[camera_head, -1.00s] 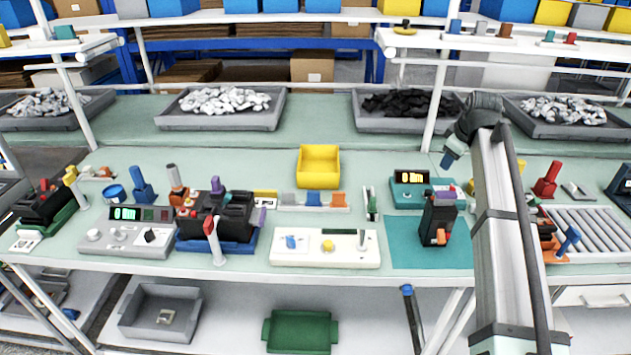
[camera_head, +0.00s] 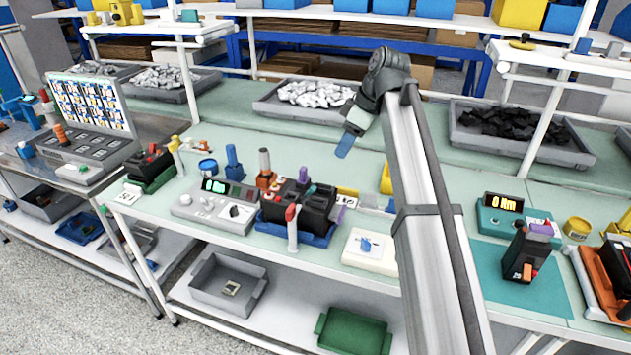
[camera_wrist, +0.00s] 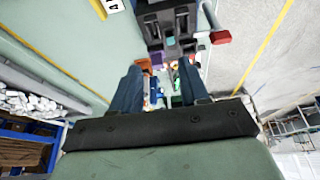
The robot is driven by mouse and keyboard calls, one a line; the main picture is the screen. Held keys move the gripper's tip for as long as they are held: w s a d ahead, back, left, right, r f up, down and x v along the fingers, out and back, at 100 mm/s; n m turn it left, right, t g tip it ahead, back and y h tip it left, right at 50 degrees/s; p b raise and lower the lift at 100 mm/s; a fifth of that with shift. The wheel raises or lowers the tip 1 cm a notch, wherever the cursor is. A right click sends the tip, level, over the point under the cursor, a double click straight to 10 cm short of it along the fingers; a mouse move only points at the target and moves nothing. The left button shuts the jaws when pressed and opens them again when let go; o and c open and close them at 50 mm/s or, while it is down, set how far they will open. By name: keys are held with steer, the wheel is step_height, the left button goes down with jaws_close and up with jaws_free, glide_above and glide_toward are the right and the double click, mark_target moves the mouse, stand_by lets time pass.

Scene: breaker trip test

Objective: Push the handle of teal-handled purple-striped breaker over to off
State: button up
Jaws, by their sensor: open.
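Several black breakers (camera_head: 312,206) stand side by side in a blue tray (camera_head: 270,228) on the bench in the head view. A small teal part (camera_head: 312,188) shows among their tops, but I cannot clearly make out a purple stripe with it. My gripper (camera_head: 345,146) is above and behind the tray, to its right, pointing down and touching nothing. In the wrist view its two dark blue fingers (camera_wrist: 160,88) are apart and empty. Black breakers (camera_wrist: 165,20) show beyond the fingertips, with a small teal part (camera_wrist: 170,41) and a red handle (camera_wrist: 220,37).
A grey meter box (camera_head: 215,205) with a green display stands left of the tray. A white-and-red upright lever (camera_head: 292,228) stands in front. A white panel (camera_head: 365,258) lies to the right, partly behind my arm. The bench behind the tray is mostly clear.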

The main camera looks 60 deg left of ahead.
steer(key=s, duration=0.3)
glide_toward(312, 186)
steer(key=x, duration=0.8)
steer(key=shift+d, duration=0.1)
jaws_close()
stand_by(0.4)
